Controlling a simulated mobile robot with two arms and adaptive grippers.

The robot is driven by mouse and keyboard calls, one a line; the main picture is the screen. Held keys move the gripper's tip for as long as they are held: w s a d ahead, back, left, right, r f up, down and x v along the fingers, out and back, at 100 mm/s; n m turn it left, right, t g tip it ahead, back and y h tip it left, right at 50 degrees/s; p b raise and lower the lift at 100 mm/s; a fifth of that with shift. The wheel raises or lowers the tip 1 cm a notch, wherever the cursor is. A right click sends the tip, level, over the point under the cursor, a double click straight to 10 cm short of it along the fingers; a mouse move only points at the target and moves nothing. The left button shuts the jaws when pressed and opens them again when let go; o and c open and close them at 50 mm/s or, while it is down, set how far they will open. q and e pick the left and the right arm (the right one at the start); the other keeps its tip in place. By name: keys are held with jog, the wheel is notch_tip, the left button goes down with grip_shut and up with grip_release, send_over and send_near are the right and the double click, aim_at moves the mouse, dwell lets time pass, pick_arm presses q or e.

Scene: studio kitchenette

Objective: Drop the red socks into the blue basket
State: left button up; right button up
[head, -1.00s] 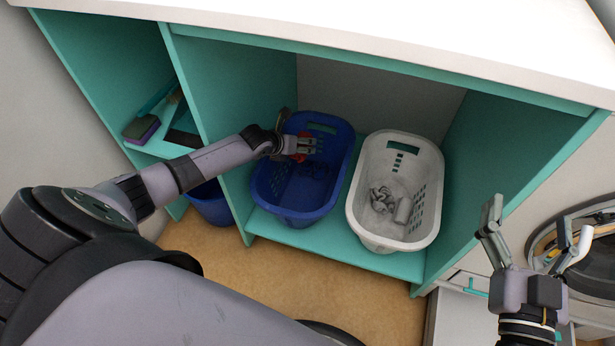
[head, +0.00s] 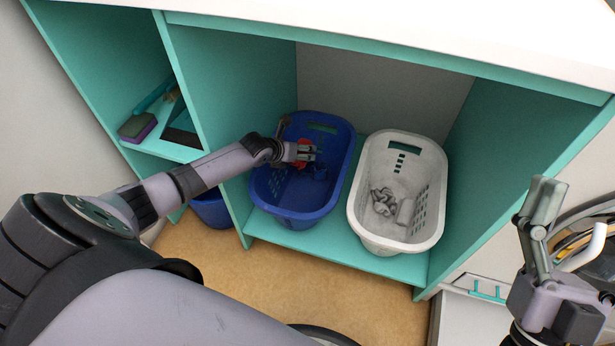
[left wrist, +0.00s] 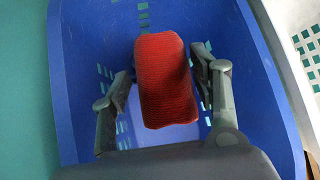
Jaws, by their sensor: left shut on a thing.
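The red socks (left wrist: 166,80) are a folded, ribbed red bundle between the fingers of my left gripper (left wrist: 165,82) in the left wrist view. The gripper is shut on them. In the head view my left gripper (head: 304,152) is over the back part of the blue basket (head: 260,196), and a little red of the socks (head: 305,162) shows by the fingers. The basket's blue wall also surrounds the socks in the left wrist view (left wrist: 75,90). My right gripper (head: 540,220) is at the far right, away from the baskets, its fingers overlapping from this angle.
A white basket (head: 366,215) with grey cloth items (head: 384,202) stands right of the blue one on the teal shelf (head: 340,258). A teal divider (head: 212,120) is on the left. A white countertop (head: 400,25) overhangs the baskets. A sponge (head: 137,128) lies in the left compartment.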

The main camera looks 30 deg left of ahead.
pick_arm(q)
jog(key=o, duration=1.2)
jog(key=shift+s, duration=0.1)
jog(key=v, duration=1.2)
